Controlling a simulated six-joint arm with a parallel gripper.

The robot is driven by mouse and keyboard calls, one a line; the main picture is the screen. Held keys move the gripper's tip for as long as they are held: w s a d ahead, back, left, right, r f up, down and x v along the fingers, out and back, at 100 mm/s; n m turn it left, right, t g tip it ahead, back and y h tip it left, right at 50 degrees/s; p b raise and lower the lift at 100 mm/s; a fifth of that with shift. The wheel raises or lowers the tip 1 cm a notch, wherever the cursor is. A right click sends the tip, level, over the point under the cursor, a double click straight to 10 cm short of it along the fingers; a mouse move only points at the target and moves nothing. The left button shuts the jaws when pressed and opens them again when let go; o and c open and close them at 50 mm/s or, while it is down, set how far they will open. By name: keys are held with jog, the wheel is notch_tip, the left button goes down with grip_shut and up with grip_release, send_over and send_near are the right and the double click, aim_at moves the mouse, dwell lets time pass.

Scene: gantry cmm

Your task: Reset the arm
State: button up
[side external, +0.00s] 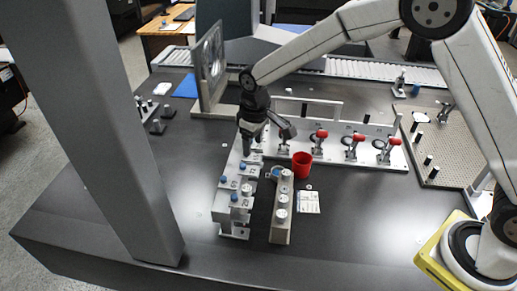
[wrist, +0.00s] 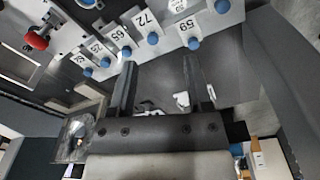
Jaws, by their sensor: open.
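My gripper (side external: 266,142) is at the end of my arm, above the back end of a grey fixture block (side external: 235,213) in the side view. In the wrist view its two dark fingers (wrist: 160,82) are spread wide apart, with nothing held between them. The fixture carries blue knobs (wrist: 152,39) and white number tags (wrist: 145,20), which lie beyond the fingertips. I cannot tell from these views whether a fingertip touches the fixture.
A metal rail (side external: 281,222) with round pieces, a red cup (side external: 302,164) and a white card (side external: 308,202) stand right of the fixture. Red-handled clamps (side external: 353,146) line the plate behind. An upright panel (side external: 211,65) and grey column (side external: 100,130) stand left.

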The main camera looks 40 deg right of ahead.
jog(key=s+d+r+m+t, duration=0.1)
jog(key=s+d+m, duration=0.1)
jog(key=s+d, duration=0.4)
jog(key=s+d+m, duration=0.2)
jog(key=s+d, duration=0.5)
jog(key=s, duration=0.8)
jog(key=shift+s+d+r+m+t, duration=0.15)
jog(key=shift+s+r+m+t, duration=0.15)
jog(key=shift+r+t, duration=0.1)
